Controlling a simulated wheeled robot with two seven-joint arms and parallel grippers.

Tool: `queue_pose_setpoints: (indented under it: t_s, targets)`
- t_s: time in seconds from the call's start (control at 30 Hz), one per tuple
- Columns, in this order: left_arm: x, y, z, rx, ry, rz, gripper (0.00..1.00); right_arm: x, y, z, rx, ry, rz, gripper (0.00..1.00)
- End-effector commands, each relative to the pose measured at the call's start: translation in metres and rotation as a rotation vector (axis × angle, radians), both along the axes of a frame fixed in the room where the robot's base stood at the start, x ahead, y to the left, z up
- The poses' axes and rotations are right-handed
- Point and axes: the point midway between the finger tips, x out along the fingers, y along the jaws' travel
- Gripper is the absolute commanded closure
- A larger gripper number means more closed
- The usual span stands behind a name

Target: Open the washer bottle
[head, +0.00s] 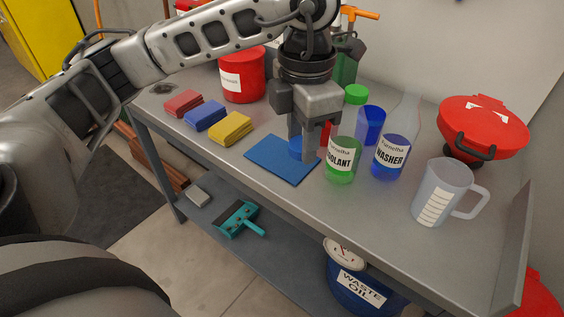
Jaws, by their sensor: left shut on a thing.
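The washer bottle (390,158) stands upright on the bench, with blue liquid in its lower part and a clear, tapering neck. No cap shows on its neck. My left gripper (308,152) is left of it, pointing down over a blue mat (268,162). It is shut on a small round blue cap (296,148), mostly hidden by the fingers. I cannot tell whether the cap touches the mat. My right gripper is out of view.
The green coolant bottle (341,168) with a green cap stands close to my left gripper. A blue cup (371,124) is behind it. A clear jug (440,192) and red funnel (480,122) are at right; folded cloths (205,115) and a red tub (243,82) at left.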

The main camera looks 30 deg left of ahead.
Motion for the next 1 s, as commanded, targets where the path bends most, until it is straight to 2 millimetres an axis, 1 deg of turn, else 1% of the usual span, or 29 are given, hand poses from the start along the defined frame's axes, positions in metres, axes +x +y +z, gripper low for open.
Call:
queue_pose_setpoints:
  t_s: [0.03, 0.2, 0.3, 0.4, 0.5, 0.57, 0.67, 0.8, 1.0]
  targets:
    - [-0.001, 0.000, -0.006, -0.001, 0.001, 0.148, 0.92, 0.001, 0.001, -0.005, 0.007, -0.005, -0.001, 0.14]
    - [-0.003, 0.003, -0.010, -0.001, 0.001, 0.656, 0.92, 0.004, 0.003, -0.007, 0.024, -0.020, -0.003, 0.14]
    - [-0.004, 0.004, -0.011, -0.001, 0.001, 0.898, 0.92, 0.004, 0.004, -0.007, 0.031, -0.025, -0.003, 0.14]
    - [-0.004, 0.006, -0.011, -0.001, 0.000, 1.078, 0.92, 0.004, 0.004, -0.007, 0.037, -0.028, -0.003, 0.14]
    - [-0.005, 0.006, -0.011, -0.001, 0.000, 1.190, 0.92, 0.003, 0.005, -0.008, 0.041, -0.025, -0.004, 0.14]
    - [-0.004, 0.008, -0.012, -0.002, 0.001, 1.230, 0.92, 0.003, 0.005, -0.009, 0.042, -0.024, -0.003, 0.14]
    - [0.004, 0.015, -0.017, 0.000, 0.003, 1.259, 0.92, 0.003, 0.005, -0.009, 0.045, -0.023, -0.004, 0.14]
    - [0.027, 0.036, -0.032, 0.001, 0.006, 1.263, 0.92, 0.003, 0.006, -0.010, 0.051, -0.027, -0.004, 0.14]
    - [0.063, 0.070, -0.051, 0.002, 0.003, 1.261, 0.92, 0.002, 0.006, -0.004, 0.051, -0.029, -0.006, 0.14]
